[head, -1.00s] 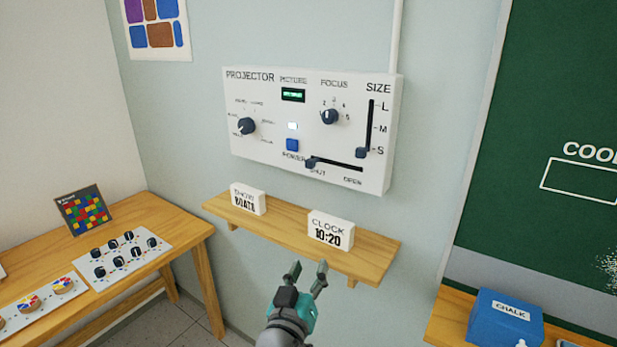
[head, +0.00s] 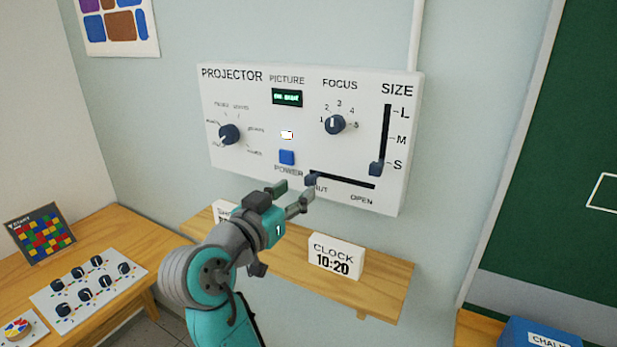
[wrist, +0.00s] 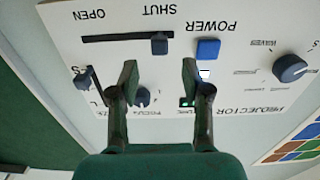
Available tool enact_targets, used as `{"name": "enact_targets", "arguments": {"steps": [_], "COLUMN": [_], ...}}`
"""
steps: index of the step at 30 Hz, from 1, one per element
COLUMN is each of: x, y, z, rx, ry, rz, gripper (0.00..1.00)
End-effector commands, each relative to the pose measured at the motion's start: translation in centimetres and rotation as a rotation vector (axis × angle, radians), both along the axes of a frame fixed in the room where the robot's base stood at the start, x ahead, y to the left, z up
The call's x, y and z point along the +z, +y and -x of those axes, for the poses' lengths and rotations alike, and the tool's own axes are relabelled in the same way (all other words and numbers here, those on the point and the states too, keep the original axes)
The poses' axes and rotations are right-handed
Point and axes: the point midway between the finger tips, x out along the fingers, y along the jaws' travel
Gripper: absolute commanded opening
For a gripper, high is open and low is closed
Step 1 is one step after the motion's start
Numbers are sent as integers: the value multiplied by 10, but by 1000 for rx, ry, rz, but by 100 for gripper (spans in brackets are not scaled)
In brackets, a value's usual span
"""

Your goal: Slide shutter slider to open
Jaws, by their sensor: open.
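The shutter slider knob (head: 311,179) is a small dark block at the SHUT end, the left end, of a horizontal black slot on the white projector panel (head: 240,102). The OPEN label is at the slot's right end. My gripper (head: 296,190) is open and empty, just left of and slightly below the knob in the head view, in front of the panel. In the wrist view the panel shows upside down; the knob (wrist: 159,43) lies beyond and between the two open fingers (wrist: 157,80). I see no contact with it.
The blue power button (head: 287,157) is just above the slider, and the size slider knob (head: 376,168) is to the right. Below, a wooden shelf (head: 375,285) holds the clock sign (head: 337,255). A table (head: 105,228) with knobs stands at left.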

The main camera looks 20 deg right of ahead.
Motion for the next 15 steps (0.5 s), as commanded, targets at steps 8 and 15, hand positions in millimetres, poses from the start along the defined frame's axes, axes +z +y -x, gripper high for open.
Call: {"name": "enact_targets", "arguments": {"steps": [8, 15], "x": [0, 0], "y": [-39, -54], "z": [-27, -39], "rx": [-2, 1], "ry": [0, -1], "rz": [0, 1], "gripper": [48, 48]}}
